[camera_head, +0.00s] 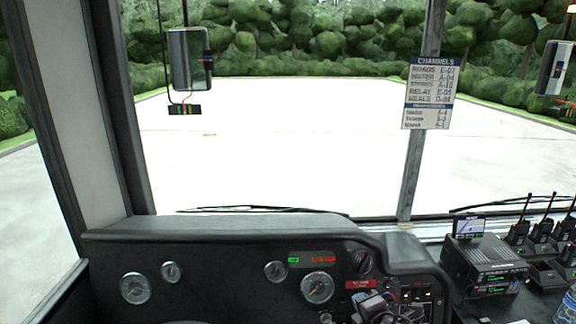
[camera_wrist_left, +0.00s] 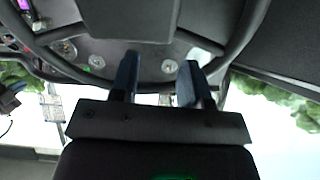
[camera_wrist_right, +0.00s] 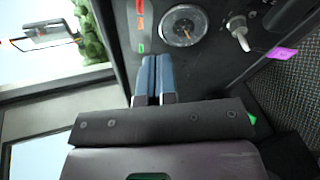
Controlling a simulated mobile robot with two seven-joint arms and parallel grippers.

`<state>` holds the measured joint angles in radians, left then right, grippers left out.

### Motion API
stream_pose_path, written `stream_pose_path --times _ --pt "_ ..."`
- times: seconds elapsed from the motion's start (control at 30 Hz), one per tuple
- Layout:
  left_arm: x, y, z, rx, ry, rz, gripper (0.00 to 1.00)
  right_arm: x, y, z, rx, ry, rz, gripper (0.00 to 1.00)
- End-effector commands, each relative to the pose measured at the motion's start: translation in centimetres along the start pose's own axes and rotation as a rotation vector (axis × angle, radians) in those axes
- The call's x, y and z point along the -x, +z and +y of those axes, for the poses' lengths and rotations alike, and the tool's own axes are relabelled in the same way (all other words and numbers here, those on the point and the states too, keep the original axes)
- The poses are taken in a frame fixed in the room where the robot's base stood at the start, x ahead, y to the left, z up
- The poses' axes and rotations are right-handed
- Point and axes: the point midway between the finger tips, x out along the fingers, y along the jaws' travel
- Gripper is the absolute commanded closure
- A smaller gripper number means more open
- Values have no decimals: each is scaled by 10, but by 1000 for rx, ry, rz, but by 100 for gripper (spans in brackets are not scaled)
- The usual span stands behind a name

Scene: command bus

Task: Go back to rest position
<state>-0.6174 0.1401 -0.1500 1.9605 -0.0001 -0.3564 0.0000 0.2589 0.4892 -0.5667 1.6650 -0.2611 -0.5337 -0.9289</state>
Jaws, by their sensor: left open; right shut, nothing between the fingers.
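My left gripper (camera_wrist_left: 160,75) shows in the left wrist view, with its two blue-grey fingers apart and nothing between them. The steering wheel (camera_wrist_left: 240,35) and dashboard gauges lie beyond the fingers in that view, which appears upside down. My right gripper (camera_wrist_right: 156,75) shows in the right wrist view, with its two blue fingers together and nothing held. Its tips point toward the dashboard, just below a round gauge (camera_wrist_right: 182,26) in the picture. I cannot tell whether they touch the panel.
The dashboard (camera_head: 220,255) spans the lower head view. At the right are a black radio unit (camera_head: 485,262), several handheld radios (camera_head: 541,232) and a water bottle (camera_head: 567,307). A channels sign (camera_head: 430,94) hangs on the windshield post. A mirror (camera_head: 188,58) is at upper left.

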Motion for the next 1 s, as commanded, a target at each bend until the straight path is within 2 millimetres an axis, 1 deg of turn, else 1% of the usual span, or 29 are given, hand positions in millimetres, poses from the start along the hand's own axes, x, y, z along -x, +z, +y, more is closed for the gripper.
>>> stream_pose_path --times 0.03,0.13,0.23,0.27,0.3,0.37,0.4,0.47,0.5,0.57,0.6,0.67,0.7,0.77,0.8,0.9,1.0 --pt "-1 0 0 0 0 2 57 6 -5 -1 -133 11 14 100" --pt "-1 -1 0 0 0 6 57 19 -12 -4 -417 25 37 100" --pt "-2 -2 0 0 0 11 57 36 -17 -15 -716 31 54 100" --pt "-3 -2 0 0 0 12 57 43 -17 -20 -808 31 56 100" --pt "-3 -1 1 0 0 14 57 52 -19 -27 -936 31 57 100" --pt "-5 -1 1 0 0 15 57 67 -18 -40 -1118 33 52 100" --pt "-6 0 1 -1 0 16 57 77 -18 -49 -1222 33 43 100" --pt "-7 0 1 -1 0 17 57 93 -16 -64 -1364 36 26 100" --pt "-8 1 1 -1 0 18 57 104 -14 -75 -1442 37 9 100" --pt "-8 2 1 -1 0 18 57 120 -12 -92 -1542 39 -21 100" --pt "-9 3 1 -1 0 18 57 131 -10 -104 -1595 40 -46 100" --pt "-10 4 1 -1 0 19 57 149 -8 -123 -1651 38 -87 100" --pt "-11 5 2 -2 1 20 57 161 -7 -136 -1678 34 -119 100" --pt "-12 5 2 -2 1 22 57 179 -6 -156 -1714 26 -170 100" --pt "-13 5 2 -2 1 23 57 190 -7 -170 -1731 17 -202 100" --pt "-14 6 2 -2 1 24 57 216 -10 -200 -1762 -9 -277 100" --pt "-15 7 2 -3 1 25 57 233 -16 -221 -1780 -38 -324 100"
